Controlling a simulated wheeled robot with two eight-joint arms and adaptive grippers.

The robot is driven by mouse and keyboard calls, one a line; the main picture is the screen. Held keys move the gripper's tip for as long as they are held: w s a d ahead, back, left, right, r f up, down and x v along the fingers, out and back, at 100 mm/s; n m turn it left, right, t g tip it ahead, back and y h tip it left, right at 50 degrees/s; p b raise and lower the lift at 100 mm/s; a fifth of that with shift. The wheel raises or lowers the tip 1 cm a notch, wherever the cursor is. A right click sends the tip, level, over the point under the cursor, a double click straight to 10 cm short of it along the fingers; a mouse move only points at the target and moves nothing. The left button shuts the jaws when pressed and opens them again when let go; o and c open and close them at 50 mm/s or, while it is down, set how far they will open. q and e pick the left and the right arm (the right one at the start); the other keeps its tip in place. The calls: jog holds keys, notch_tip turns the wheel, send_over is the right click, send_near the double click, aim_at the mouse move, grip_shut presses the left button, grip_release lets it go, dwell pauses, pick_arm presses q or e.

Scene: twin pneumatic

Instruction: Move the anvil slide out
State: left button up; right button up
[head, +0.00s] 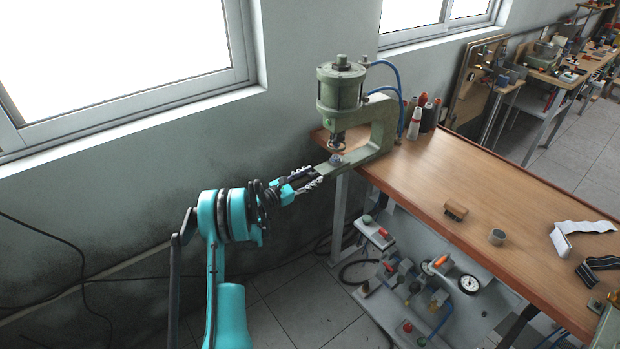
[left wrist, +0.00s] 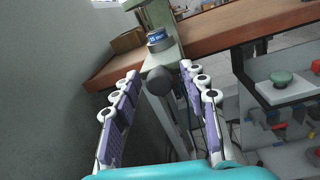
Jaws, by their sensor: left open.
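The green pneumatic press (head: 382,110) stands at the table's far left corner, its lower arm reaching out past the edge. The anvil slide shows in the left wrist view as a pale green bar with a dark round knob (left wrist: 158,81) at its near end. A small round anvil piece with a blue top (left wrist: 158,40) sits on it, under the press head; it also shows in the head view (head: 336,160). My left gripper (head: 308,177) is open, its fingers on either side of the knob, with a visible gap. The head view hides the knob behind the fingers.
Bottles stand beside the press. Below is a panel of valves and a gauge (head: 469,284). The wall is close on the left.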

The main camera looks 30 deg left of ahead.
pick_arm(q)
grip_shut()
jog(key=b+v, duration=0.2)
jog(key=v, duration=1)
jog(key=shift+a+b, duration=0.35)
jog(key=shift+a, duration=0.15)
grip_release()
jog(key=shift+s, duration=0.1)
jog(key=shift+s, duration=0.1)
jog(key=v, duration=1.1)
jog(key=shift+s+a, duration=0.2)
jog(key=shift+s, duration=0.15)
